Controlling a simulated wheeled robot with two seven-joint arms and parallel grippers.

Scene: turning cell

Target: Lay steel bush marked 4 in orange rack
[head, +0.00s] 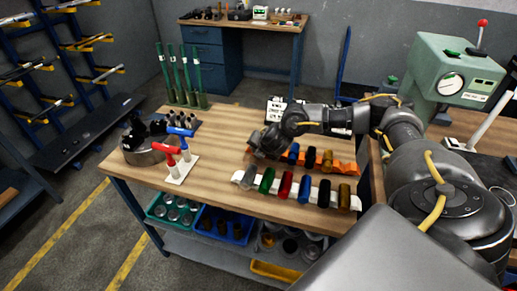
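The orange rack (345,169) lies on the wooden bench and holds blue and brown bushes; its left end is partly hidden by my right gripper and wrist. A white rack (313,198) lies in front of it with a row of coloured bushes. A silver-grey bush (249,178), which looks like steel, lies at this row's left end; no number is legible on it. My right gripper (259,150) is above the bench at the left end of the orange rack, behind the silver bush. Its fingers are too small and dark to tell if they hold anything. My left gripper is out of view.
A red-handled tool stand (180,168), a round metal bowl (146,154) and a block with small steel cylinders (184,121) stand on the left. Green upright rods (188,85) stand at the back left. A green machine (455,75) stands at right. Bare wood lies left of the racks.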

